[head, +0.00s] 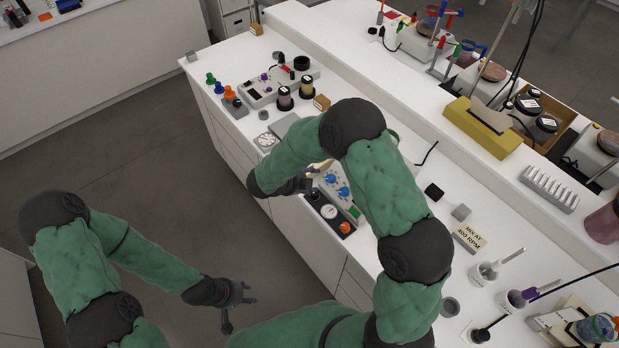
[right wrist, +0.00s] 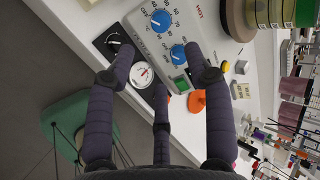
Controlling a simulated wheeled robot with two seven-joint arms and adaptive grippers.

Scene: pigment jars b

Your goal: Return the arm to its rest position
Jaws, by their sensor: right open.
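My right arm (head: 385,185) reaches up over the bench and folds back at its elbow. Its gripper (head: 304,183) is over the bench's front edge beside a control panel. In the right wrist view the right gripper's dark purple fingers (right wrist: 155,80) are spread, with nothing between them. My left arm (head: 90,262) is bent over the floor at the lower left. Its gripper (head: 238,305) hangs in front of the bench, with its fingers apart and nothing visible in them.
The control panel (right wrist: 205,32) has blue knobs, with a gauge (right wrist: 142,74) beside it. The floor (head: 150,165) left of the bench is clear.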

